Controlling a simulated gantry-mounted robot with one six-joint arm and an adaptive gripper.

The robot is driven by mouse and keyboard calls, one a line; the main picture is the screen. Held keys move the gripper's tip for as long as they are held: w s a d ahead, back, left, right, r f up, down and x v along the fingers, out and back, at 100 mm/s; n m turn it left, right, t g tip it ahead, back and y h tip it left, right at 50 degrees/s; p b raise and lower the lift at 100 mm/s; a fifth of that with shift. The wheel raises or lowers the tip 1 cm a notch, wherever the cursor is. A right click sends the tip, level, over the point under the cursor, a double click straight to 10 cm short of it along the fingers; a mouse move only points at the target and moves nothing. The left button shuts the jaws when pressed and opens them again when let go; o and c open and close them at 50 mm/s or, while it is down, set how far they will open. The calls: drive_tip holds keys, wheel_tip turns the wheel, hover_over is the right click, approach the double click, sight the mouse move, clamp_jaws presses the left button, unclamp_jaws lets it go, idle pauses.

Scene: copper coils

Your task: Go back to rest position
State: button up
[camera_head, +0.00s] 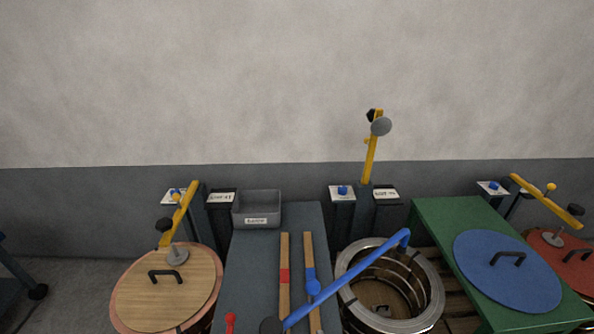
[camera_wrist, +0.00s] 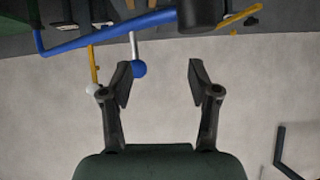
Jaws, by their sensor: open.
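My gripper (camera_wrist: 160,80) shows in the wrist view, with its two black fingers spread apart. Nothing lies clamped between them; pale wall fills most of the gap. A blue ball (camera_wrist: 139,69) on a white rod shows beside the left fingertip; I cannot tell its distance. My gripper does not show in the head view.
A blue bar (camera_head: 350,276) slants over the dark bench toward the open round metal vessel (camera_head: 432,292). A wooden lid (camera_head: 193,297) is at left, a blue lid (camera_head: 487,275) on the green table (camera_head: 435,215). A yellow lever (camera_head: 369,160) stands raised. A grey bin (camera_head: 256,222) sits on the bench.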

drive_tip(key=s+r+m+t+h+p, duration=0.1)
drive_tip(key=s+r+h+p, duration=0.1)
drive_tip(key=r+p, duration=3.7)
wheel_tip(320, 180, up, 3)
drive_tip(key=shift+s+a+r, duration=0.2)
drive_tip(key=shift+s+a, duration=0.25)
drive_tip(key=shift+s, duration=0.05)
wheel_tip(320, 180, down, 45)
drive_tip(key=b, duration=4.5)
drive_tip(key=shift+a+f, duration=0.1)
drive_tip(key=shift+c, duration=0.3)
